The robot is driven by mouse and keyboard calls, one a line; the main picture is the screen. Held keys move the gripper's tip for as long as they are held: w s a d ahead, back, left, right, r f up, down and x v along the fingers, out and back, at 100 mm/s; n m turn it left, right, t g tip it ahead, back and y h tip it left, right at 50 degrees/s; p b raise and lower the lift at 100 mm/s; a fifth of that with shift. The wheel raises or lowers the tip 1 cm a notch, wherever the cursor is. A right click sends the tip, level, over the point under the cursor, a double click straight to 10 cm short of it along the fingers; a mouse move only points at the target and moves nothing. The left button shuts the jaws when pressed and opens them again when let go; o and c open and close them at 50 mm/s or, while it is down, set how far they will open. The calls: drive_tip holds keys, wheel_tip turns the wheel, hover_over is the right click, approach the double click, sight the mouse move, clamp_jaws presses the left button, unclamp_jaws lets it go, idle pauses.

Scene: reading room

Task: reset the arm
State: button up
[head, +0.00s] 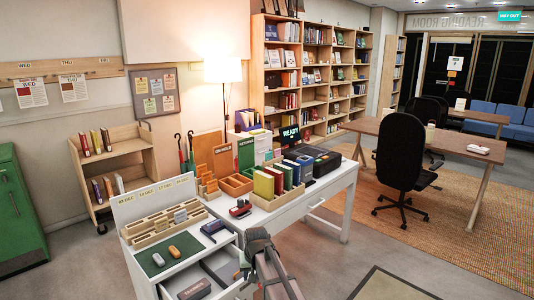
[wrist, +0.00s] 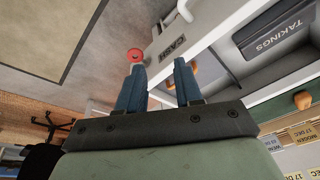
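My gripper (head: 247,266) is low at the right side of the white desk unit, beside a pulled-out drawer (head: 222,268). In the wrist view my gripper (wrist: 158,70) has its two blue fingers apart, with no object held between them. The drawer front, marked CASH (wrist: 172,47), lies just past the fingertips, with a pale handle (wrist: 184,12). A small red round thing (wrist: 135,55) shows at the left fingertip; I cannot tell whether they touch. In the head view my forearm hides part of the drawer front and the floor behind it.
A dark TAKINGS box (head: 194,289) lies in the open drawer. A green mat (head: 170,255) with two small objects is on the unit's top. The white table (head: 290,212) beside it holds books and trays. A black office chair (head: 402,150) stands right; the floor (head: 330,250) between is clear.

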drive_tip(key=s+d+f+g, duration=0.1)
drive_tip(key=s+d+f, duration=0.3)
drive_tip(key=s+f, duration=0.3)
drive_tip(key=s+d+f+g+h, duration=0.1)
drive_tip(key=s+d+f, duration=0.3)
drive_tip(key=s+f, duration=0.3)
drive_tip(key=s+d+f+g, duration=0.2)
drive_tip(key=s+d+f, duration=0.2)
drive_tip(key=s+f, duration=0.35)
drive_tip(key=s+d+f+g, duration=0.1)
drive_tip(key=s+d+f, duration=0.2)
drive_tip(key=s, duration=0.7)
drive_tip(key=s+d+f+m+g, duration=0.1)
drive_tip(key=s+d+f, duration=0.3)
drive_tip(key=s, duration=0.5)
drive_tip(key=s+d+f+g, duration=0.3)
drive_tip(key=s+f, duration=0.4)
drive_tip(key=s, duration=0.3)
drive_tip(key=shift+s+d+m, duration=0.3)
drive_tip(key=shift+m, duration=0.1)
drive_tip(key=shift+c, duration=0.3)
